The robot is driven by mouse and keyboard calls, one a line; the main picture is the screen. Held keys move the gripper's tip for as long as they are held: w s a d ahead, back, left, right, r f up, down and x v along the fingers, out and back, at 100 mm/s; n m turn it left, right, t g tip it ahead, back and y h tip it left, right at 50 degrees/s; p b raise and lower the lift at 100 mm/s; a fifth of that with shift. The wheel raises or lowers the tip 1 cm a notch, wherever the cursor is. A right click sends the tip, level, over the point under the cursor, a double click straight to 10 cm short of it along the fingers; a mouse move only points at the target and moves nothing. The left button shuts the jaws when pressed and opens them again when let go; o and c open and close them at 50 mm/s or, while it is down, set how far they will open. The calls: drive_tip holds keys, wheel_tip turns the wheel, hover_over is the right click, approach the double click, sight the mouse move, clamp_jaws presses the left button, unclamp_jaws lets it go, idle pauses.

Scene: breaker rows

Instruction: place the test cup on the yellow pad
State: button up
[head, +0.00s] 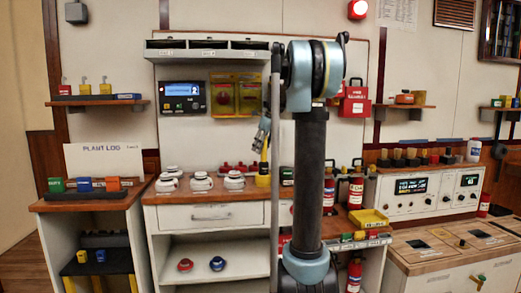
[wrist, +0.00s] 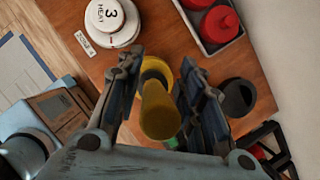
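A yellow test cup (head: 263,179), with a slim upright handle and a wider round body, stands on the wooden counter in the head view. In the wrist view its handle (wrist: 159,112) points up between my fingers, with the wider yellow rim (wrist: 155,68) below. My gripper (head: 263,137) points down over it from above. In the wrist view my gripper (wrist: 160,75) has one finger on each side of the handle. The fingers look apart, with a narrow gap beside the handle.
A tray of red parts (wrist: 215,22) and a dark round cup (wrist: 238,97) are to the right. A yellow bin (head: 368,219) sits further right.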

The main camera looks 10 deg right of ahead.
drive_tip(key=shift+r, duration=0.1)
drive_tip(key=v, duration=1.2)
drive_tip(key=s+a+f+n+h, duration=0.1)
drive_tip(key=s+a+f+n, duration=0.1)
drive_tip(key=s+f+n, duration=0.75)
drive_tip(key=s+a+f+n+h, duration=0.1)
drive_tip(key=s+f+n, duration=0.4)
drive_tip(key=s, duration=0.7)
drive_tip(key=s+f+n+g+h, duration=0.1)
drive_tip(key=s+f+n, duration=1.1)
drive_tip(key=s+f, duration=0.8)
wheel_tip(320, 180, down, 5)
drive_tip(key=shift+s+d+r+n, duration=0.15)
drive_tip(key=shift+s+d+n, duration=0.05)
drive_tip(key=shift+d+n, duration=0.2)
drive_tip(key=shift+w, duration=0.5)
